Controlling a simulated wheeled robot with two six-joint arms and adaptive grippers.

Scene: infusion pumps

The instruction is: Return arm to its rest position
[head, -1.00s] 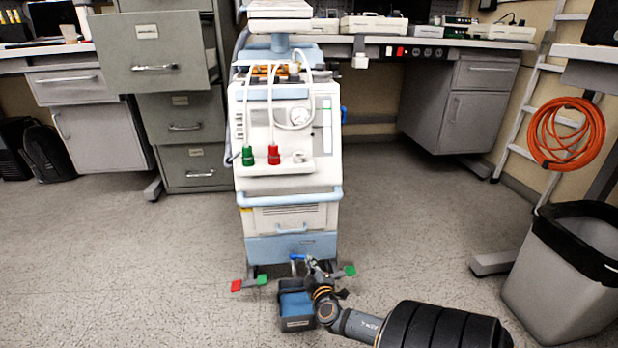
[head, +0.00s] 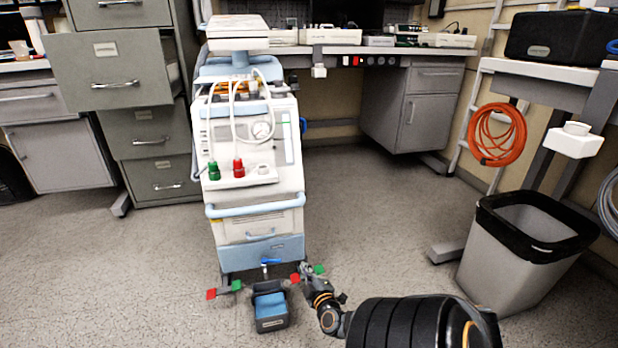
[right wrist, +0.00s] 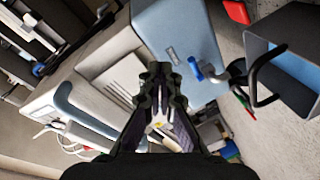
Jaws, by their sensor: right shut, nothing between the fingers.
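My right arm (head: 400,322) comes in from the lower right of the head view. Its gripper (head: 305,268) is small there, just right of the dark box and by the foot of the pump cart. In the right wrist view the gripper's two fingers (right wrist: 160,70) are shut with nothing between them, in front of the cart's light blue lower panel (right wrist: 178,40). The white and blue pump cart (head: 250,150) stands upright in the middle of the head view. My left gripper is in neither view.
A dark box with a blue inside (head: 270,308) sits before the cart. A grey bin (head: 510,255) with a black liner stands at right, below a coiled orange hose (head: 497,135). Grey drawers (head: 150,130) stand behind left.

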